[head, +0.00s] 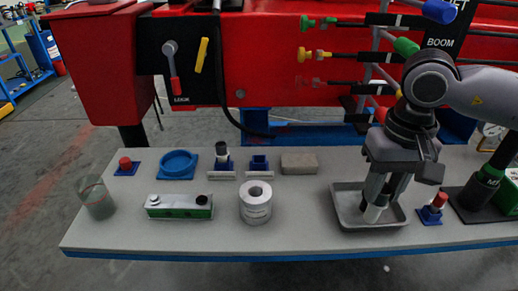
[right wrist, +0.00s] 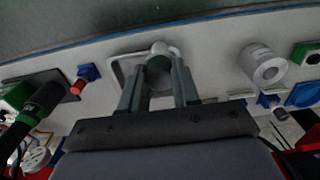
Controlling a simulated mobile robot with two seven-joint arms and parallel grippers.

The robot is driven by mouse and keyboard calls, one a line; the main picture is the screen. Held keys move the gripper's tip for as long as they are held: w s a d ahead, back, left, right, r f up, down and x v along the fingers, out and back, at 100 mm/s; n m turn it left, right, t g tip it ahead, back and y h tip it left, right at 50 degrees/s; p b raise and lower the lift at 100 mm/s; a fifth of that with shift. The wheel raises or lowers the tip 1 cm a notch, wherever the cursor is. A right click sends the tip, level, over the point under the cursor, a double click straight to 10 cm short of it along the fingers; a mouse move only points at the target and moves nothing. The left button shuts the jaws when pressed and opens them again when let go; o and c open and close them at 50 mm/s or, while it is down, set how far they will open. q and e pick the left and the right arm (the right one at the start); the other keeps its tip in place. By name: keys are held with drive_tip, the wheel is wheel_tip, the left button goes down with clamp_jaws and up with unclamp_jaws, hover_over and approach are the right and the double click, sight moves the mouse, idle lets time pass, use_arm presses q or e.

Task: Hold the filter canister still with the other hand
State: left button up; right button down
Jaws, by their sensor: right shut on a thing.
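My right gripper (head: 380,191) comes down over the grey tray (head: 344,212). I cannot tell for certain which of the two is the filter canister. My left gripper is not in view.
A green-and-grey level block (head: 179,207), a clear cup (head: 96,198), a blue ring dish (head: 178,164) and a tan block (head: 299,163) are on the bench. A red-capped part (head: 433,210) stands right of the tray. The bench's front strip is clear.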

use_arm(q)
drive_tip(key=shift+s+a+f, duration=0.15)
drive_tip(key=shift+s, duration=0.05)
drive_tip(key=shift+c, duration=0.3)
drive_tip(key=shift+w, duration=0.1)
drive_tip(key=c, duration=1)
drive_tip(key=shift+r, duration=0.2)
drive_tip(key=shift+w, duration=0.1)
